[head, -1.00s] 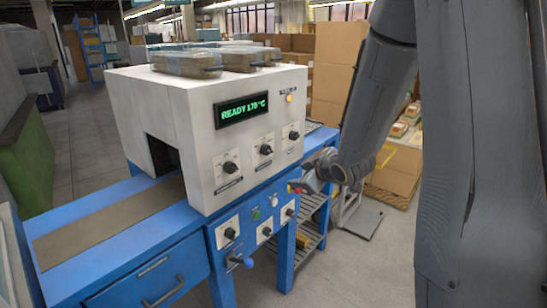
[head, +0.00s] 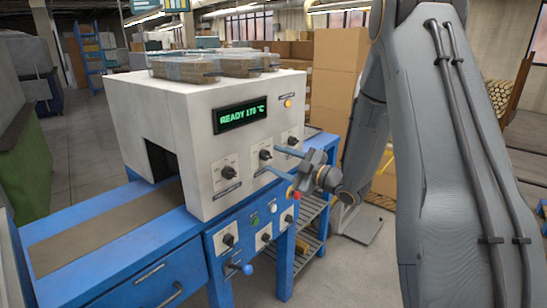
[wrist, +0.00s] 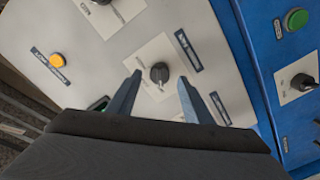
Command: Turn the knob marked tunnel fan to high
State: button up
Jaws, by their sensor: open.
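The white oven-like machine (head: 165,110) has three black knobs on its front: a left knob (head: 228,171), a middle knob (head: 265,155) and a right knob (head: 293,140). Their labels are too small to read, so I cannot tell which is marked tunnel fan. My gripper (head: 271,159) is open in front of the middle knob. In the wrist view, the middle knob (wrist: 159,72) shows between the open fingertips (wrist: 159,78), with a gap on each side. I cannot tell how far the tips are from the panel. The knob's pointer setting is unclear.
A lit display (head: 241,115) and an orange button (head: 288,103) sit above the knobs. The blue lower panel holds more knobs, a green button (head: 255,221) and a red button (head: 290,191) close below my gripper. Packed trays (head: 215,66) lie on top. Cardboard boxes stand behind.

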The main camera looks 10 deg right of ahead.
jog(key=shift+x, duration=1)
jog(key=shift+c, duration=0.3)
jog(key=c, duration=1)
